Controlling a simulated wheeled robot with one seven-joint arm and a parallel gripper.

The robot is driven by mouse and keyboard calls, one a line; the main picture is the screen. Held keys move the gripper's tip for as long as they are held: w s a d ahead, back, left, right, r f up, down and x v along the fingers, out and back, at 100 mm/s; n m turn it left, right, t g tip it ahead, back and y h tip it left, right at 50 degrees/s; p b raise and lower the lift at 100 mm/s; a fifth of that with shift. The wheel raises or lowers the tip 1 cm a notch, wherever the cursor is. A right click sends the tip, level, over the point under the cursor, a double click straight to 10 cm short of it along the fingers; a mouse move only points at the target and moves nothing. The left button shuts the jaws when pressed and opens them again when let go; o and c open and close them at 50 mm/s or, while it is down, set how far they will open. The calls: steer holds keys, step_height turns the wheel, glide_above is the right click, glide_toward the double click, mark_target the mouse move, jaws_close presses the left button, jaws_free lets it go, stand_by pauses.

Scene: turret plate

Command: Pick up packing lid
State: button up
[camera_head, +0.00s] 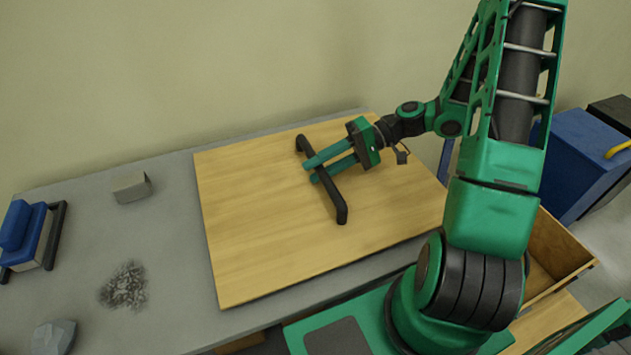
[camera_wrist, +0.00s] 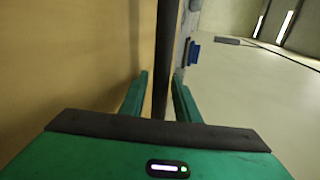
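The packing lid (camera_head: 250,235) is a broad light-wood board lying flat on the grey table. A black bar handle (camera_head: 333,200) stands on it. My gripper (camera_head: 312,172) is at the handle's far half, with its two green fingers crossing the bar. In the wrist view, the bar (camera_wrist: 163,60) runs between the fingers (camera_wrist: 158,97). A gap shows between the left finger and the bar; the right finger looks very close to it. The lid's surface (camera_wrist: 60,70) fills the left of that view. The fingers hide part of the handle.
On the grey table (camera_head: 170,245) left of the lid are a small grey block (camera_head: 131,188), a dark speckled patch (camera_head: 125,287), a grey stone-like lump (camera_head: 54,337) and a blue-topped item (camera_head: 25,232). A blue box (camera_head: 580,160) and an open wooden box (camera_head: 562,250) stand at right.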

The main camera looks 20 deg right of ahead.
steer(key=shift+a, duration=0.1)
steer(key=shift+c, duration=0.6)
jaws_close()
stand_by(0.8)
